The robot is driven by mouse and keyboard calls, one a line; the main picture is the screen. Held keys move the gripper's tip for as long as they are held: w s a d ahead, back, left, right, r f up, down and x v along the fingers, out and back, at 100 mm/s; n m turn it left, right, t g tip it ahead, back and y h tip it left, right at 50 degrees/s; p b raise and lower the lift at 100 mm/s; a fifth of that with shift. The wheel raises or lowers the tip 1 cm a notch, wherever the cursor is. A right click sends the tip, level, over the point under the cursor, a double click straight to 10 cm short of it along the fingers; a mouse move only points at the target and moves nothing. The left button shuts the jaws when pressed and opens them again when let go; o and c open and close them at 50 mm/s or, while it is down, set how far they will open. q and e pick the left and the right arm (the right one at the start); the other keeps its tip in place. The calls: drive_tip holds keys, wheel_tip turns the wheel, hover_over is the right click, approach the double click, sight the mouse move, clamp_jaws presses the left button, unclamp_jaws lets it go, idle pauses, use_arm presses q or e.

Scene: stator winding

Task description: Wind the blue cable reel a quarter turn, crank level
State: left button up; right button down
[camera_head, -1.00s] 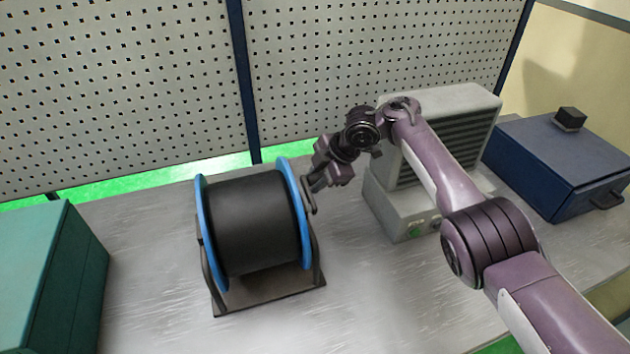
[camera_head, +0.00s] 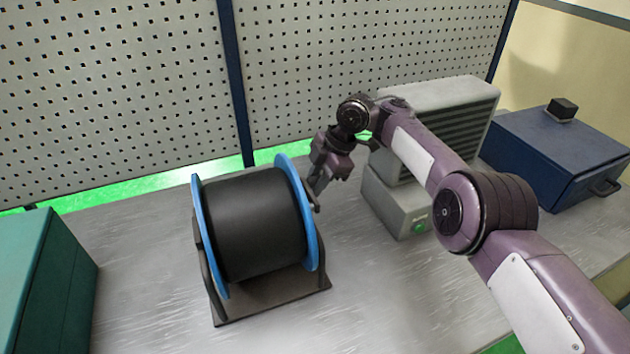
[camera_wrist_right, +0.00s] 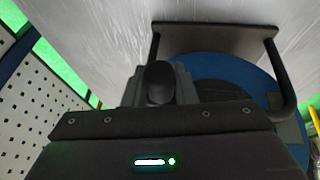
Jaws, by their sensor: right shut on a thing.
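The cable reel (camera_head: 255,225) has a black drum between two blue flanges and sits in a dark stand (camera_head: 272,300) on the bench. Its crank (camera_head: 311,197) is at the right flange and is mostly hidden by my right gripper, so its angle is hard to tell. My right gripper (camera_head: 318,187) is shut on the crank handle, beside the right flange. In the right wrist view the dark round handle end (camera_wrist_right: 160,82) sits between the fingers, with the blue flange (camera_wrist_right: 225,72) behind. My left gripper is not in view.
A green box (camera_head: 45,285) stands at the left. A grey vented unit (camera_head: 405,205) stands right of the reel, close to my right arm. A blue case (camera_head: 550,155) is at the far right. A perforated panel (camera_head: 120,90) closes off the back. The bench front (camera_head: 390,290) is clear.

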drive_tip(key=shift+s+f, duration=0.1)
drive_tip(key=shift+f, duration=0.05)
drive_tip(key=c, duration=1.2)
unclamp_jaws()
drive_tip(key=shift+o, duration=0.2)
wheel_tip(320, 180, up, 20)
